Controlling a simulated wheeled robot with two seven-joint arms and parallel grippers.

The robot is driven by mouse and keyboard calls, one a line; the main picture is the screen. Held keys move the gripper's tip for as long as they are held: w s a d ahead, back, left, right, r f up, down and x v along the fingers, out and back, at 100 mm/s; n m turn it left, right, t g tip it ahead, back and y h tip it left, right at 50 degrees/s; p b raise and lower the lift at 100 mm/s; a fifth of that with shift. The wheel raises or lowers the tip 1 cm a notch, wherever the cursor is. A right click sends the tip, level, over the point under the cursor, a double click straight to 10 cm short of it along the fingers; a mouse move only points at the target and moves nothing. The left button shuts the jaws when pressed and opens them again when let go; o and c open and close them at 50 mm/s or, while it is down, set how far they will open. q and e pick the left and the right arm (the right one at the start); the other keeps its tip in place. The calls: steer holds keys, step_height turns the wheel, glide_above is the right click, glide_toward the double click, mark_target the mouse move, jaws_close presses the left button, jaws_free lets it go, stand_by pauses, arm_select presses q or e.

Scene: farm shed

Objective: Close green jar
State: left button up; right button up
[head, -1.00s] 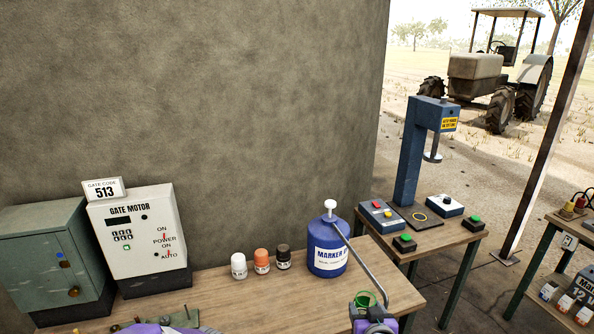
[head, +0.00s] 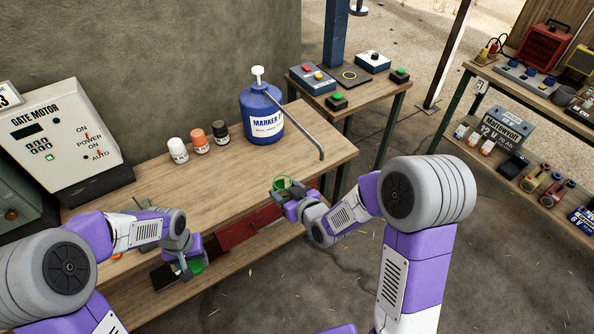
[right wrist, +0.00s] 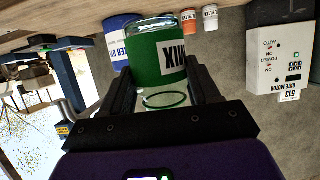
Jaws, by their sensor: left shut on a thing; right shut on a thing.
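The green jar (right wrist: 158,55), with a white label reading "MIX", is between the fingers of my right gripper (right wrist: 165,92) in the right wrist view. In the head view, my right gripper (head: 286,190) holds the jar (head: 283,182) at the bench's front edge, below and left of the jug's spout; the jar's top looks uncapped. My left gripper (head: 186,260) is shut on a green lid (head: 196,266), low in front of the bench and left of the jar. The lid is apart from the jar and partly hidden by the fingers.
A blue marker jug (head: 262,112) with a long bent spout stands on the wooden bench (head: 150,187). White (head: 178,150), orange (head: 200,141) and black (head: 221,132) bottles stand left of it. The gate motor box (head: 62,135) is further left.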

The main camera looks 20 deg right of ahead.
steer(key=s+a+f+n+g+y, duration=0.2)
steer(key=s+a+f+n+y, duration=0.2)
steer(key=a+f, duration=0.3)
steer(key=shift+a+f+y, duration=0.2)
steer(key=shift+a+y, duration=0.05)
steer(key=shift+y, duration=0.05)
steer(key=shift+s+g, duration=0.1)
steer(key=shift+g, duration=0.2)
arm_select(q)
steer(key=w+d+r+m, duration=0.3)
steer(key=d+r+m, duration=0.2)
steer(key=d, duration=0.5)
steer(key=w+d+r+m, duration=0.4)
steer(key=d+r+m, duration=0.1)
steer(key=d+r, duration=0.4)
steer(key=shift+w+d+r+m, duration=0.2)
steer(key=shift+d+m, duration=0.1)
steer(key=shift+d, duration=0.35)
steer(key=shift+f, duration=2.05)
steer(key=shift+a, duration=0.1)
steer(key=shift+f, duration=0.9)
